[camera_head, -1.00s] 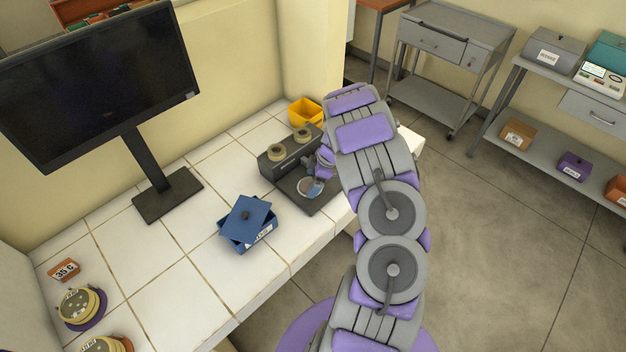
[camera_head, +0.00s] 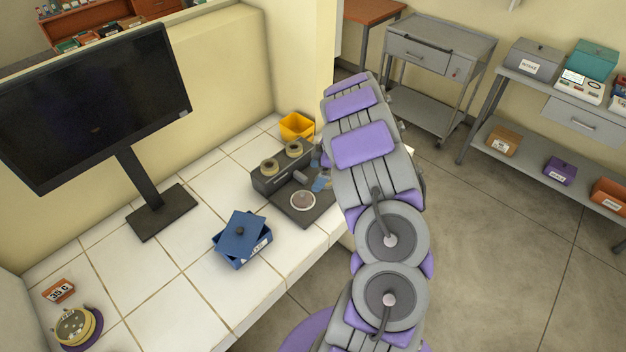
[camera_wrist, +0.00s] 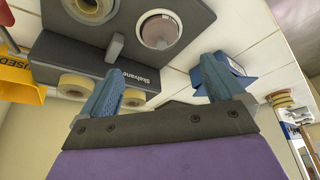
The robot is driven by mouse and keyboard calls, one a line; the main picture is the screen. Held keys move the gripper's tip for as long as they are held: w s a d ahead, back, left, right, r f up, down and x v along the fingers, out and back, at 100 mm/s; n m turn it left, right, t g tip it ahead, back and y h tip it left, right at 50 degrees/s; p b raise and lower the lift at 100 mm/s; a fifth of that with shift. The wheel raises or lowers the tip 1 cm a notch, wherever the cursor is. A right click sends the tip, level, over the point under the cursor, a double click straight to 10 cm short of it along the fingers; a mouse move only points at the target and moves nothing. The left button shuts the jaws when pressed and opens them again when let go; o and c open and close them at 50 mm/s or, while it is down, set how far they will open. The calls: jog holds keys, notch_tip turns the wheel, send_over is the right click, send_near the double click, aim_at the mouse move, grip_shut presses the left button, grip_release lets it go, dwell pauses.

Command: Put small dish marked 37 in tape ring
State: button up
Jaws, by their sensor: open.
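A small round dish (camera_head: 303,201) with a pale rim and a pinkish-brown middle lies on the dark base plate of a grey device. It also shows in the wrist view (camera_wrist: 160,30), where its number cannot be read. Whether the pale rim is partly a tape ring around it, I cannot tell. A beige tape roll (camera_wrist: 90,6) sits on the plate beside it, cut by the picture edge. My gripper (camera_wrist: 162,66) is open and empty, its blue fingers apart, near the dish but not around it. In the head view, my gripper (camera_head: 320,181) is partly hidden by my arm.
The grey device (camera_head: 270,181) carries two tape rolls (camera_head: 269,167) on top. A yellow bin (camera_head: 297,127) stands behind it. A blue box with a tilted lid (camera_head: 243,238) is to its left. Bare tiles lie between.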

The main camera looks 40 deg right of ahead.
jog(key=w+d+r+m+t+h, duration=0.1)
jog(key=w+r+t+h, duration=0.2)
jog(key=w+r, duration=0.5)
jog(key=w+d+r+m+t+h, duration=0.1)
jog(key=w+r+t+h, duration=0.3)
jog(key=r, duration=0.7)
jog(key=s+a+r+m+g+h, duration=0.1)
jog(key=s+r+m+h, duration=0.2)
jog(key=r, duration=0.4)
jog(key=s+a+r+m+h, duration=0.2)
jog(key=r+m+h, duration=0.1)
jog(key=r, duration=0.4)
jog(key=s+a+f+g+y, duration=0.3)
jog(key=s+a+f, duration=0.1)
jog(key=s+a, duration=0.7)
jog(key=s+a+f+m+g+y, duration=0.1)
jog(key=s+a+f+g+y, duration=0.2)
jog(key=s+a, duration=0.8)
jog(key=s+a+f+g+y, duration=0.3)
jog(key=s+a+f, duration=0.3)
jog(key=s+a, duration=0.5)
jog(key=s+g, duration=0.1)
jog(key=s, duration=0.3)
jog(key=shift+s+a+m+g+y, duration=0.15)
jog(key=shift+a+m+g+y, duration=0.15)
jog(key=shift+m, duration=0.1)
